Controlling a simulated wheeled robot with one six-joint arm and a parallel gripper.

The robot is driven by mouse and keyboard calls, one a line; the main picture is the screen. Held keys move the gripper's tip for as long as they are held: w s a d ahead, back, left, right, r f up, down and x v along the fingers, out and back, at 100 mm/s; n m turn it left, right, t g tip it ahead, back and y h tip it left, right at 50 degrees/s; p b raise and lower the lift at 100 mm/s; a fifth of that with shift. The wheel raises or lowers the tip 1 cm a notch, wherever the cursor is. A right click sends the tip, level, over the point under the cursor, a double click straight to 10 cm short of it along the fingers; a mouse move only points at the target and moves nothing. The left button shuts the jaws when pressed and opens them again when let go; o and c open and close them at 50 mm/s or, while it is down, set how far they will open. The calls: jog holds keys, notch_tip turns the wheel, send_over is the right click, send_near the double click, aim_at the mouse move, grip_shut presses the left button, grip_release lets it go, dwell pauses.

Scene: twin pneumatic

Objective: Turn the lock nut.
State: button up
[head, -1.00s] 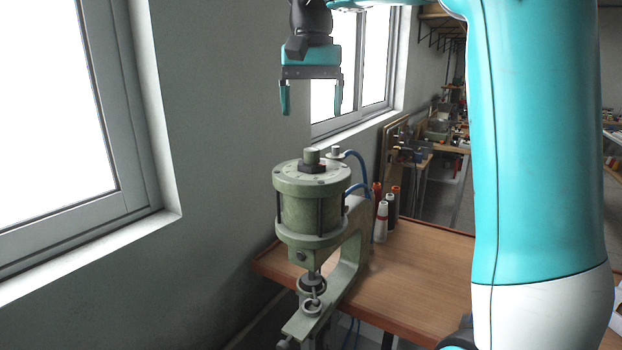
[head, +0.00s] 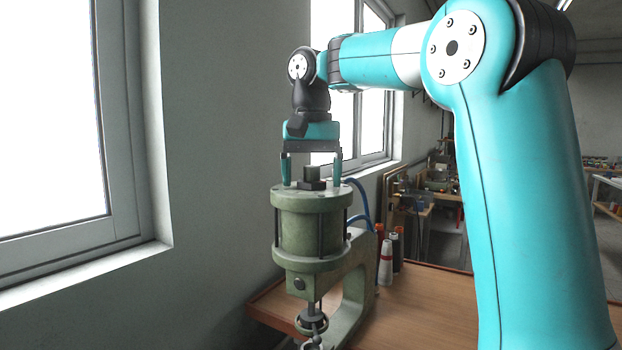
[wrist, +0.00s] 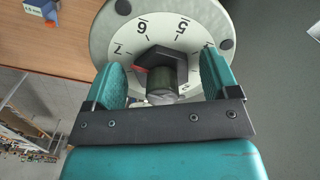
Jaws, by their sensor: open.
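The lock nut (head: 312,185) is a dark hex nut on top of the green pneumatic press cylinder (head: 311,231), with a threaded stud (head: 312,172) rising through it. In the wrist view the nut (wrist: 158,58) sits at the centre of a pale numbered dial (wrist: 112,33), with the stud (wrist: 162,84) pointing toward the camera. My gripper (head: 312,186) is open, pointing down over the cylinder top. Its two teal fingers stand either side of the nut and stud, with visible gaps. In the wrist view my gripper (wrist: 168,80) shows the same; the nut's lower side is partly hidden by the stud.
The press frame (head: 358,290) stands on a wooden table (head: 430,300). A wall and window (head: 55,120) are on the left.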

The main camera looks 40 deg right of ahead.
jog(key=c, duration=0.9)
jog(key=shift+c, duration=0.2)
jog(key=shift+n, duration=0.3)
jog(key=n, duration=0.5)
jog(key=shift+s+d+n, duration=0.1)
jog(key=shift+d+n, duration=0.1)
jog(key=shift+n, duration=0.1)
jog(key=n, duration=0.5)
jog(key=shift+d+n, duration=0.25)
jog(key=shift+n, duration=0.05)
jog(key=o, duration=0.9)
jog(key=shift+o, duration=0.2)
jog(key=shift+r, duration=0.1)
